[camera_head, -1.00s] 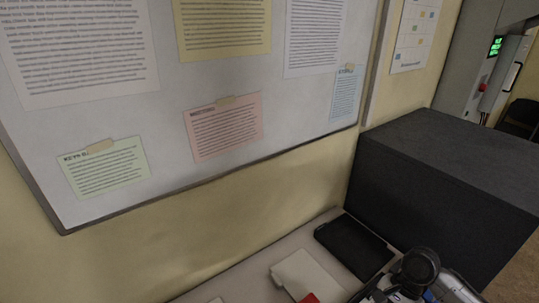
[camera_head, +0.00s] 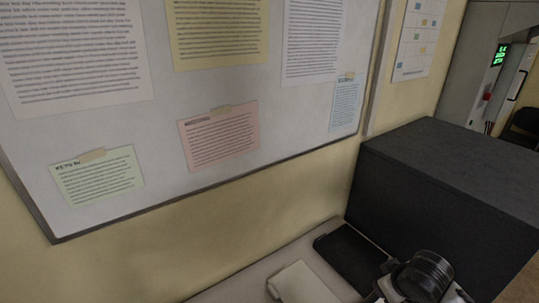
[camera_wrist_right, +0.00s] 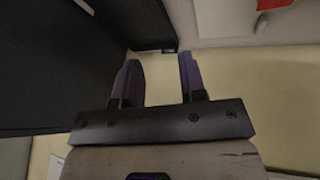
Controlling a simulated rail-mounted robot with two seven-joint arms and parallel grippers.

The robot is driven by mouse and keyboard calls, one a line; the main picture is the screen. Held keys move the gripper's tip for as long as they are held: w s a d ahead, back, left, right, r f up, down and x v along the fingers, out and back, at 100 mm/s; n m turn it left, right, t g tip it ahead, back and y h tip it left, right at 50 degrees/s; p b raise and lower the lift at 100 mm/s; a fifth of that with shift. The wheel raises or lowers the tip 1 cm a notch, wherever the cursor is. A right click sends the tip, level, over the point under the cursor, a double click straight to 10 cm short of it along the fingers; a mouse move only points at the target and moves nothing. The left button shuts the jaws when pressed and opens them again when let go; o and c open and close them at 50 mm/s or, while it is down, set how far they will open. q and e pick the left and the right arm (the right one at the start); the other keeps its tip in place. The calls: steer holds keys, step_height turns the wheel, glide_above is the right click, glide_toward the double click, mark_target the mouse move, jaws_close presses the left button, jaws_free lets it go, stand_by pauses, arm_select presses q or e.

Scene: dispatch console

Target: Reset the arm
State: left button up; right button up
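Part of my right arm (camera_head: 422,277) shows at the bottom right of the head view, in front of the dark box and beside the desk. Its gripper is not visible there. In the right wrist view my right gripper (camera_wrist_right: 159,75) has its two dark purple fingers apart. Nothing is between them but pale yellow surface behind. My left arm and gripper are in neither view.
A large black box (camera_head: 440,175) stands right of the desk (camera_head: 245,292). A black flat item (camera_head: 350,255) and a pale flat item (camera_head: 300,284) lie on the desk. A notice board (camera_head: 165,185) hangs on the wall. A red item (camera_wrist_right: 272,4) shows in the wrist view.

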steer(key=s+a+r+n+t, duration=0.2)
steer(key=s+a+t, duration=0.3)
steer(key=s+a, duration=0.1)
steer(key=s+a+f+m+g, duration=0.1)
steer(key=s+f, duration=0.4)
steer(key=s, duration=0.1)
steer(key=s+a+f+m+g, duration=0.1)
steer(key=s+f+g, duration=0.1)
steer(key=s+f, duration=0.3)
steer(key=s+f+m+g, duration=0.1)
steer(key=s+f+m, duration=0.1)
steer(key=s+f, duration=0.3)
steer(key=shift+s+a+f, duration=0.1)
steer(key=shift+s+a, duration=0.3)
steer(key=shift+s, duration=0.45)
steer(key=s+a+f+g+p, duration=0.1)
steer(key=s+f+g, duration=0.25)
steer(key=s, duration=0.55)
arm_select(q)
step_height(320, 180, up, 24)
steer(key=p, duration=2.3)
arm_select(e)
step_height(320, 180, up, 23)
steer(key=shift+w+f+t, duration=0.15)
steer(key=shift+w+t, duration=0.2)
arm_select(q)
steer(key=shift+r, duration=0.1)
arm_select(e)
steer(key=shift+s, duration=0.1)
